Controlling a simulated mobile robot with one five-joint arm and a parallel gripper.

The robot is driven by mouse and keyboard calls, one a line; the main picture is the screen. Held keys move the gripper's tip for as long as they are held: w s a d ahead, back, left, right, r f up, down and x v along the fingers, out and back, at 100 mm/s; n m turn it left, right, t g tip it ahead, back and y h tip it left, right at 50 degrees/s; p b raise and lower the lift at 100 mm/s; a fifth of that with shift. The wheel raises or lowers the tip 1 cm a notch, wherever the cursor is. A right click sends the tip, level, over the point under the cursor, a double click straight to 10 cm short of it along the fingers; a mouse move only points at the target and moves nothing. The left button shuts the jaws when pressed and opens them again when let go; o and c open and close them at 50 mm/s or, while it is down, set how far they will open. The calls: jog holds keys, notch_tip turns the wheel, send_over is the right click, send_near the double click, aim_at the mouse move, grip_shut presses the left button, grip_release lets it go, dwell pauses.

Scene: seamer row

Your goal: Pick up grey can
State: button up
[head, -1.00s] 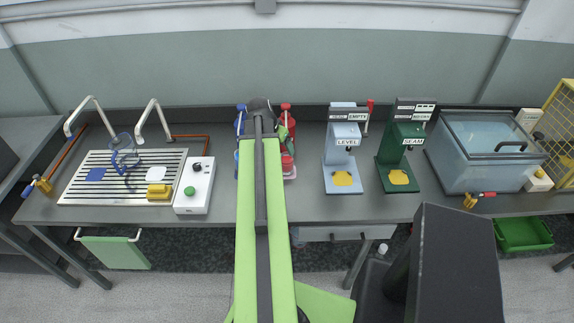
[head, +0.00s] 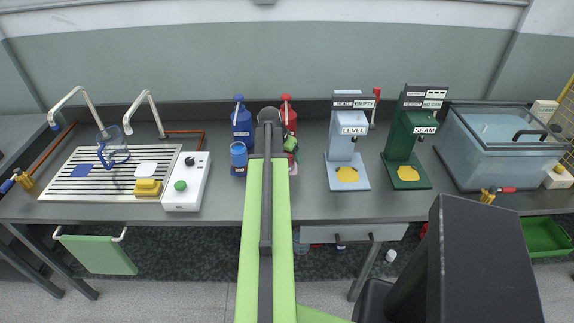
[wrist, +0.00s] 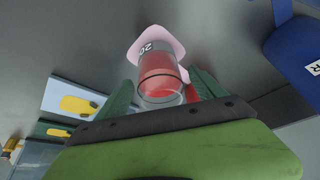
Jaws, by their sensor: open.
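No plainly grey can shows on the bench. In the wrist view a see-through cylinder (wrist: 160,75) with red in it and a greyish band near its far end lies between my gripper's fingers. I cannot tell whether it is the can. It is by a pink pad (wrist: 157,38) marked with a number. My gripper (wrist: 166,92) is open, with a dark green finger on each side of the cylinder; contact is unclear. In the head view my gripper (head: 289,146) is over the bench in front of a red bottle (head: 288,112), and my arm hides the cylinder.
A blue bottle (head: 241,123) and blue cup (head: 238,155) stand to the left. The LEVEL machine (head: 345,145) and the green SEAM machine (head: 407,145) stand to the right. A small white object (head: 391,256) lies on the floor.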

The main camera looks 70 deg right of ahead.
jog(key=b+x, duration=0.1)
jog(key=x, duration=0.2)
jog(key=shift+r, duration=0.15)
jog(key=c, duration=1.7)
jog(key=shift+o, duration=0.2)
